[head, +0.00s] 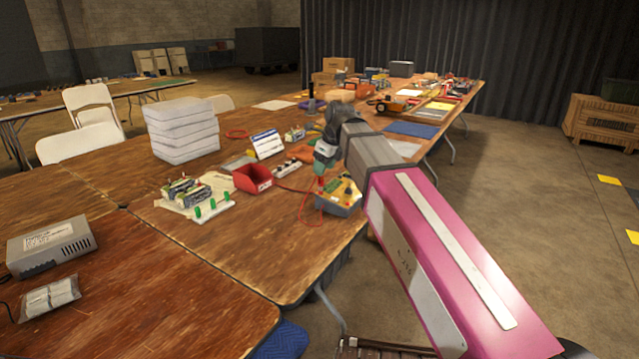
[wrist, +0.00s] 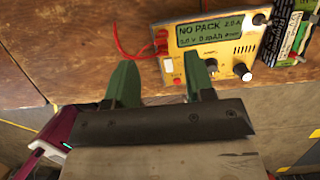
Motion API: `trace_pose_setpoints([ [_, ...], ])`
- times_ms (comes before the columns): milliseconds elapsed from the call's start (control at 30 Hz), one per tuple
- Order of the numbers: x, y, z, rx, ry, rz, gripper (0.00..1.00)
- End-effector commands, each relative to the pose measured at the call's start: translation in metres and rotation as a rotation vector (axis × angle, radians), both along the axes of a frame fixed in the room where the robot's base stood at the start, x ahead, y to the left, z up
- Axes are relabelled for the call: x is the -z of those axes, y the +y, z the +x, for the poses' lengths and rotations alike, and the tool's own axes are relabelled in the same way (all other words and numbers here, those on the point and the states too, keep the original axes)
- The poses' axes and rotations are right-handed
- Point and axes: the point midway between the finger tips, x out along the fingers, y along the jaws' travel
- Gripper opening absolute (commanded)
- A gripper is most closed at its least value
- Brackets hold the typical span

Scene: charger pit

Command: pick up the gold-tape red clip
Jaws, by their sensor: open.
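A charger with a yellow face (head: 340,196) and grey sides sits near the right edge of the front wooden table, with a red lead (head: 301,208) looping beside it. In the wrist view the charger (wrist: 217,46) reads "NO PACK", and red leads (wrist: 122,36) run to red plugs or clips (wrist: 161,40) at its left side. I cannot make out gold tape, so I cannot tell which part is the gold-tape red clip. My gripper (wrist: 162,82) has green fingers spread apart and empty, just short of the charger. In the head view it (head: 323,163) hangs above the charger.
A red bin (head: 252,179), a power strip (head: 287,168) and a white board with circuit parts (head: 207,207) stand left of the charger. Grey stacked trays (head: 182,132) are farther back. The table's front middle is bare; open floor lies right of its edge.

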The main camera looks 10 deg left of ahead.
Motion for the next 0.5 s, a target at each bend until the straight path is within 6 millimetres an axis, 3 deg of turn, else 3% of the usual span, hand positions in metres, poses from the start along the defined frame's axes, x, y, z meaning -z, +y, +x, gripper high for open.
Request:
trace_pose_setpoints([
  [500, 0.042, 0.011, 0.006, 0.0, 0.002, -0.002, 0.49],
])
